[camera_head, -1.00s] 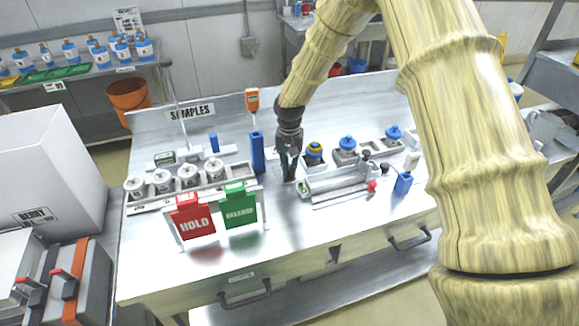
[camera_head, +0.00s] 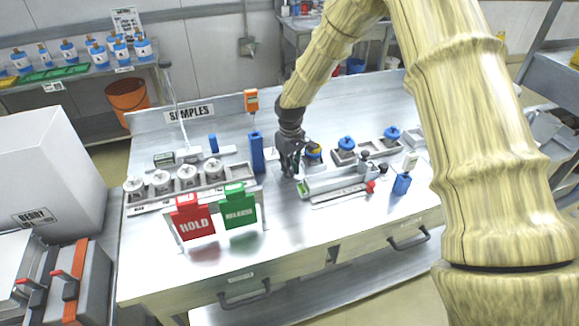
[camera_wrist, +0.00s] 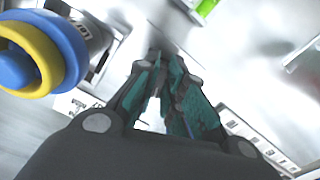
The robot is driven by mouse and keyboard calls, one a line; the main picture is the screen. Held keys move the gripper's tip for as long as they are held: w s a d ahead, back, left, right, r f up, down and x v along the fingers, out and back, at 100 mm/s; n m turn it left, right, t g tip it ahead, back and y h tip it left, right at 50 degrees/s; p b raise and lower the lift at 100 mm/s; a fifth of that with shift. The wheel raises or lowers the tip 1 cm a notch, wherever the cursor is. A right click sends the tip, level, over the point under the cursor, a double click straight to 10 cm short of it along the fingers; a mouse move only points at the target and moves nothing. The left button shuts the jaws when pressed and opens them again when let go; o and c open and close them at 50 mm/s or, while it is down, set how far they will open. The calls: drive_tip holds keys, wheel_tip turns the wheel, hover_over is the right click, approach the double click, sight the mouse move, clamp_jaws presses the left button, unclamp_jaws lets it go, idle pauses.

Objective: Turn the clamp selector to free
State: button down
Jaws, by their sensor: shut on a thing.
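My gripper (camera_head: 290,172) is low over the bench, at the left end of the long pale clamp fixture (camera_head: 340,181). In the wrist view its two teal-padded fingers (camera_wrist: 168,82) point down and sit close together. They are shut on a small part that I take to be the clamp selector. The fingers hide nearly all of it, so I cannot read its setting. A jar with a blue and yellow cap (camera_head: 313,152) stands just right of the gripper; its cap also shows large in the wrist view (camera_wrist: 68,48).
Red HOLD (camera_head: 193,217) and green RELEASE (camera_head: 239,207) signs stand at the front left. A blue upright block (camera_head: 256,152) is close left of the gripper. Blue-capped jars (camera_head: 346,144) stand behind the fixture, and a red knob (camera_head: 370,187) is at its right.

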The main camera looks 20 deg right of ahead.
drive_tip(key=shift+d+n, duration=0.1)
drive_tip(key=shift+n, duration=0.7)
drive_tip(key=c, duration=1.5)
unclamp_jaws()
drive_tip(key=shift+s+d+r, duration=0.15)
drive_tip(key=shift+s, duration=0.05)
drive_tip(key=shift+w, duration=0.15)
wheel_tip(320, 180, up, 12)
drive_tip(key=shift+f, duration=0.1)
